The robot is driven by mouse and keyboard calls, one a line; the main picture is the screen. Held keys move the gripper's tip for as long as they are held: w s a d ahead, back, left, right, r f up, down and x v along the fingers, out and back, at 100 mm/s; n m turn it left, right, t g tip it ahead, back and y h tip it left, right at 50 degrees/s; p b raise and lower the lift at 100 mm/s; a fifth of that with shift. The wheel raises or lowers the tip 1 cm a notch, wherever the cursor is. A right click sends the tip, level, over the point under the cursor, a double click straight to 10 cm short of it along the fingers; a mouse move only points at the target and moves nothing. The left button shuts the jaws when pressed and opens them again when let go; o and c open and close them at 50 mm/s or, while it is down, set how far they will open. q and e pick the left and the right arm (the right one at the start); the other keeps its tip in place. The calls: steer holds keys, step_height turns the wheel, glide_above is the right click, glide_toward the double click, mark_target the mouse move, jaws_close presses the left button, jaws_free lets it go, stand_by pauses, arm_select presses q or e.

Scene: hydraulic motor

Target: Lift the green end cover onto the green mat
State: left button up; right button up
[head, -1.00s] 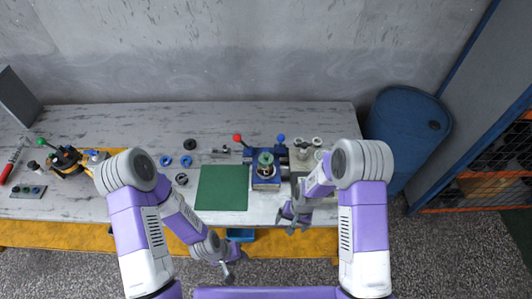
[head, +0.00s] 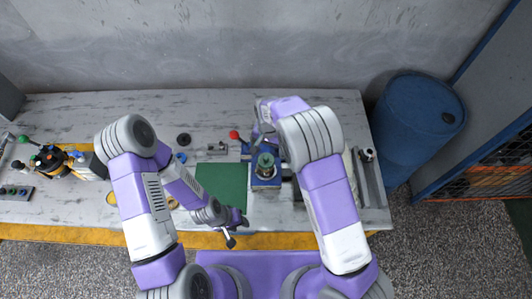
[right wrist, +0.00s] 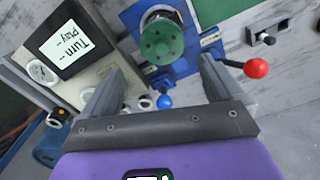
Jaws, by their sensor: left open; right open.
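The green end cover (head: 265,160) is a round disc with small holes on top of the motor in the blue fixture (head: 266,179). The right wrist view shows the cover (right wrist: 161,41) just beyond my fingertips. My right gripper (right wrist: 160,64) is open and empty, its fingers apart on the near side of the cover. In the head view the right gripper (head: 262,138) is behind the fixture, partly hidden by its own arm. The green mat (head: 224,178) lies flat left of the fixture, its lower part covered by my left arm. My left gripper (head: 237,227) is open and empty at the table's front edge.
A red-knobbed lever (right wrist: 256,68) and a blue-knobbed lever (right wrist: 164,101) stick out from the fixture close to my right fingers. A grey panel with a sign (right wrist: 70,50) stands beside it. A black ring (head: 184,139) lies behind the mat. The mat's visible part is bare.

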mark_target(266, 158)
steer(key=f, duration=0.4)
steer(key=f+p, duration=0.1)
steer(key=f, duration=0.1)
steer(key=shift+s+a, duration=0.3)
steer(key=shift+s, duration=0.05)
steer(key=c, duration=1.3)
